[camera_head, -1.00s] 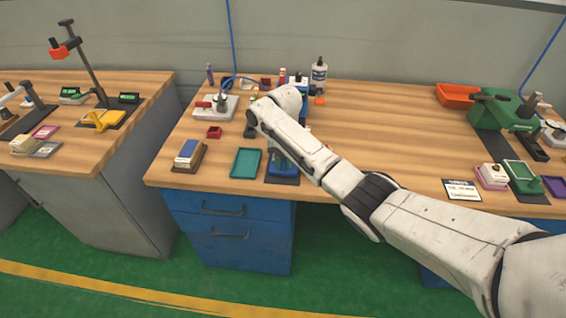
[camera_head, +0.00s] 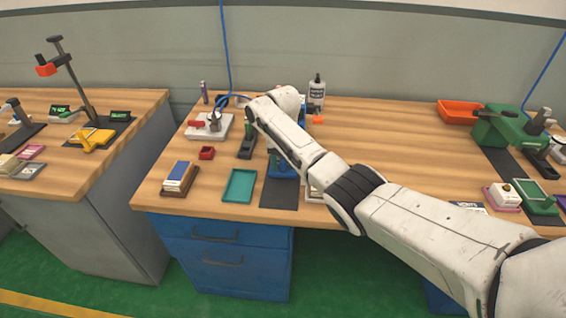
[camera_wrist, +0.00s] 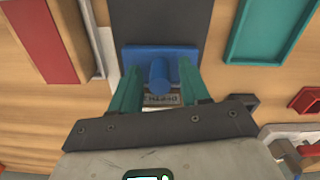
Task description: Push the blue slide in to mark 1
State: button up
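The blue slide (camera_wrist: 188,54) has a round blue knob (camera_wrist: 158,75) and sits on a dark strip (camera_wrist: 160,18) in the wrist view. My gripper (camera_wrist: 158,82) has its two green fingers on either side of the knob, with a gap showing on both sides. The fingers come up against or very near the slide's blue plate; contact is unclear. A small plate with lettering (camera_wrist: 162,99) lies beyond the knob, partly covered. In the head view the blue slide (camera_head: 284,167) shows partly behind my arm, and the dark strip (camera_head: 279,195) is bare in front. Mark 1 is not readable.
A teal tray (camera_head: 240,186) lies left of the strip, with a blue-and-white block on a brown base (camera_head: 179,178) farther left. A small red box (camera_head: 206,153) and a white-based fixture (camera_head: 210,127) stand behind. The table's middle right is clear.

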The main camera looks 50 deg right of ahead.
notch_tip(320, 180, up, 11)
dwell(0.8)
jog(key=shift+s+f, duration=0.1)
jog(key=shift+f, duration=0.1)
